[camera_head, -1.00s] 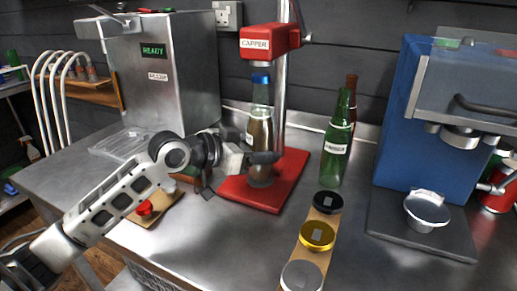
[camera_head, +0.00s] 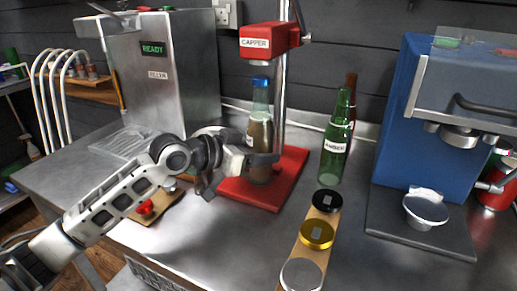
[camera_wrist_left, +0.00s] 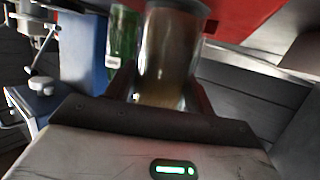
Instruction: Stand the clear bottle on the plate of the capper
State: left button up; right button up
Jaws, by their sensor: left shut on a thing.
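The clear bottle (camera_head: 260,130) has a blue cap, a white label and brown liquid inside. It stands upright over the red plate (camera_head: 292,165) of the capper (camera_head: 268,40), below the capper's head. My left gripper (camera_head: 262,160) is shut on the bottle's lower part. In the left wrist view the bottle (camera_wrist_left: 172,50) is between the two fingers (camera_wrist_left: 165,95). I cannot tell whether the bottle's base touches the plate, as the gripper partly hides it. My right gripper is not in view.
A green bottle (camera_head: 336,140) and a brown bottle (camera_head: 352,95) stand right of the capper. A board with black (camera_head: 326,200), gold (camera_head: 317,234) and silver lids lies in front. A steel filler (camera_head: 165,75) is left, a blue machine (camera_head: 425,130) right.

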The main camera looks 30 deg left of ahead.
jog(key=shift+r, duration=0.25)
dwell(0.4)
pick_arm(q)
jog(key=o, duration=1)
jog(key=shift+f, duration=0.15)
jog(key=shift+s+a, duration=0.15)
jog(key=shift+s, duration=0.1)
jog(key=v, duration=0.4)
jog(key=shift+s+a+b, duration=0.2)
jog(key=shift+s+b, duration=0.1)
jog(key=shift+s, duration=0.05)
jog(key=v, duration=1)
jog(key=shift+s+a+r+b, duration=0.1)
jog(key=shift+s+r+b, duration=0.15)
jog(key=shift+r+b, duration=0.2)
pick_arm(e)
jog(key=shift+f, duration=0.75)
